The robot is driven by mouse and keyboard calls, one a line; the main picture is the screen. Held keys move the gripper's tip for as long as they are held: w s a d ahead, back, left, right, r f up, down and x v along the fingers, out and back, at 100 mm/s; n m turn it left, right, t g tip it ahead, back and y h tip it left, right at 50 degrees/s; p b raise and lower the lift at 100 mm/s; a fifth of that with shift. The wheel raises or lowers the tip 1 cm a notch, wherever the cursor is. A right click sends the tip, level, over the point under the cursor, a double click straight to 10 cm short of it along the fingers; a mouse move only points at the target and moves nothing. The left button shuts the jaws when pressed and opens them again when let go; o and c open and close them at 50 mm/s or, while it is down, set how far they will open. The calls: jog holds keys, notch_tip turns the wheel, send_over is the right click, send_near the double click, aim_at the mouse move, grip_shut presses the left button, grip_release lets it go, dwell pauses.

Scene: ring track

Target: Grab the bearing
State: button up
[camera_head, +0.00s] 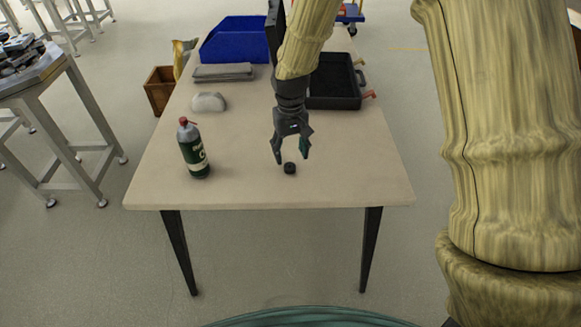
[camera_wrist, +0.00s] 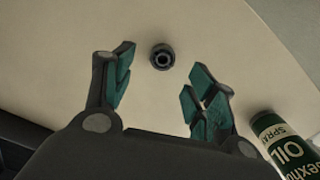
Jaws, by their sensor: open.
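The bearing (camera_head: 290,168) is a small dark ring lying on the light table near its front edge. In the wrist view the bearing (camera_wrist: 162,57) shows a round dark rim with a hole, a little beyond the gap between my fingertips. My gripper (camera_head: 292,160) points down over the table, with its fingers apart around the bearing's position in the head view. In the wrist view my gripper (camera_wrist: 160,78) is open and empty, with green pads on both fingers. Nothing hides the bearing in the wrist view.
A green oil spray can (camera_head: 194,150) stands left on the table (camera_head: 250,190); it also shows in the wrist view (camera_wrist: 285,145). Behind are a pale rounded object (camera_head: 208,102), folded grey cloth (camera_head: 223,72), a blue bin (camera_head: 235,42) and a black tray (camera_head: 333,88).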

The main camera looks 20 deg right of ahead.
aim_at(290, 165)
jog(key=shift+s+a+f, duration=0.1)
jog(key=shift+s+f, duration=0.1)
jog(key=shift+f, duration=0.25)
jog(key=shift+w+a+f+p, duration=0.1)
jog(key=shift+f+p, duration=0.05)
jog(key=shift+f, duration=0.45)
jog(key=shift+w+f+p, duration=0.1)
jog(key=shift+f+p, duration=0.05)
jog(key=shift+f, duration=1.3)
jog(key=shift+c, duration=0.2)
jog(key=c, duration=1.1)
jog(key=shift+r, duration=0.1)
